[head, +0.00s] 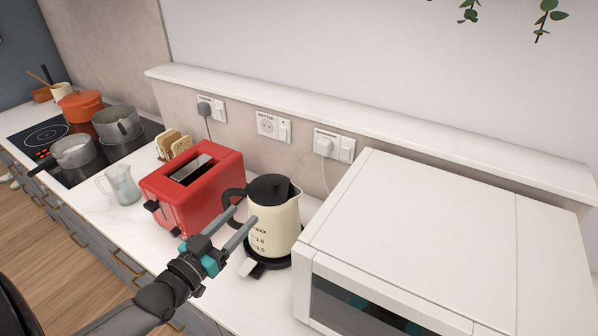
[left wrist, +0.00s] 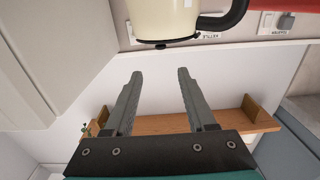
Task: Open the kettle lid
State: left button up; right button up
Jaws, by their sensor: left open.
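The cream kettle (head: 276,224) stands upright on its black base on the counter, its black handle at the left. Its black lid (head: 268,187) lies closed on top. My left gripper (head: 244,216) is open and empty, its fingers pointing up to the right and overlapping the kettle's lower front left in the head view. In the left wrist view the picture is upside down: the open fingers (left wrist: 160,74) have nothing between them, and the kettle (left wrist: 165,18) with the dark lid edge (left wrist: 165,43) shows beyond them. I cannot tell whether a finger touches the kettle. My right gripper is not in view.
A red toaster (head: 193,185) stands close at the kettle's left, and a large white appliance (head: 420,240) at its right. Sockets line the wall behind, including one marked kettle (head: 268,124). A glass jug (head: 123,184) and a hob with pots (head: 83,150) are farther left.

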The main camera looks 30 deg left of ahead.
aim_at(273, 184)
pick_arm(q)
jog(key=w, duration=1.4)
jog(key=shift+w+d+f, duration=0.1)
jog(key=shift+w+d, duration=0.3)
jog(key=shift+c, duration=0.2)
grip_shut()
dwell(0.9)
